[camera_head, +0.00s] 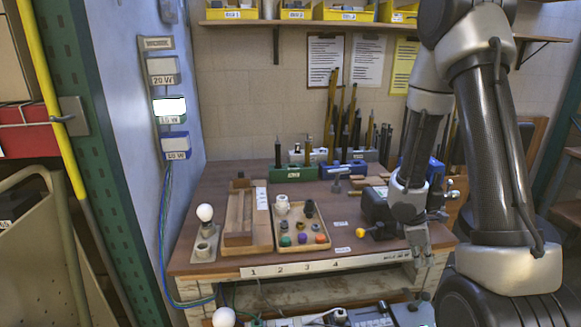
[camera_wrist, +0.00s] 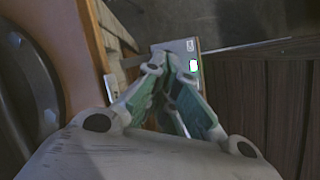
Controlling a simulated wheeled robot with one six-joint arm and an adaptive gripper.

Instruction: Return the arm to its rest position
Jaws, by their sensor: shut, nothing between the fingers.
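My arm comes down from the upper right in the head view and crosses in front of the right part of the workbench (camera_head: 345,208). My gripper (camera_head: 421,264) points downward near the bench's front right edge. In the wrist view my gripper (camera_wrist: 172,66) shows its fingers brought together at the tips. I see nothing held between them.
A white bulb (camera_head: 205,212) stands in a holder at the bench's left. A wooden tray (camera_head: 262,218) and a parts tray (camera_head: 324,246) lie mid-bench. A black machine (camera_head: 375,207) is close beside my gripper. Another bulb (camera_head: 223,317) shows low in front.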

